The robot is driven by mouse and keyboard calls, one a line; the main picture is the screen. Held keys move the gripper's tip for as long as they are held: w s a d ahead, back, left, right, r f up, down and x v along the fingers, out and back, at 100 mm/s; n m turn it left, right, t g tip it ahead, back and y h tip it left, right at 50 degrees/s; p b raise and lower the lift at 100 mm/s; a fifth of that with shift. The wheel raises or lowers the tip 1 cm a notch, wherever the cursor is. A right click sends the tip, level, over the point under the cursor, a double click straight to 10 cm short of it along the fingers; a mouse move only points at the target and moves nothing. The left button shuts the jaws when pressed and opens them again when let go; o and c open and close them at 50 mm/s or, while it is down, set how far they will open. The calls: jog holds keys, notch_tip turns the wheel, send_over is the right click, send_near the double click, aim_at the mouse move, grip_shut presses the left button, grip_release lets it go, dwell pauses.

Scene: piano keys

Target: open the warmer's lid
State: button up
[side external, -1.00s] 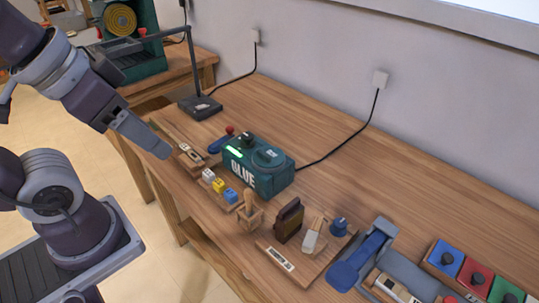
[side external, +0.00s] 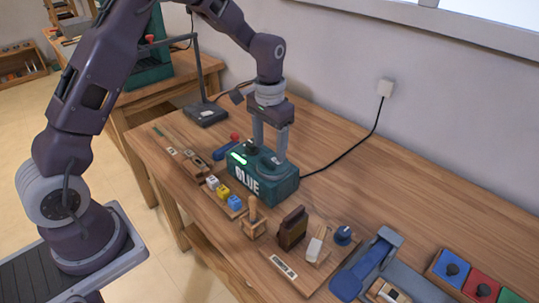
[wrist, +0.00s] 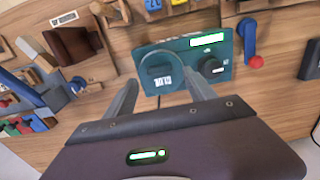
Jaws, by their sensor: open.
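The glue warmer (side external: 250,180) is a dark green box with GLUE on its front and a lit green display. It also shows in the wrist view (wrist: 222,72). Its round lid (wrist: 150,62) lies flat on top, with a small labelled grip (wrist: 162,78); the side view shows the lid partly hidden by my finger. A black knob (wrist: 212,68) sits beside the lid. My gripper (side external: 268,152) is open, pointing down over the warmer's top. In the wrist view (wrist: 163,83) its fingers stand apart on either side of the lid's grip. I cannot tell whether they touch the lid.
Numbered blocks (side external: 223,190), a wooden holder (side external: 254,217) and stamps (side external: 292,228) stand in front and to the right. A lamp (side external: 205,110) stands behind left.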

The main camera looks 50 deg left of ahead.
aim_at(269, 160)
notch_tip(269, 160, down, 4)
jog(key=shift+r, duration=0.15)
jog(key=shift+c, duration=0.2)
grip_shut()
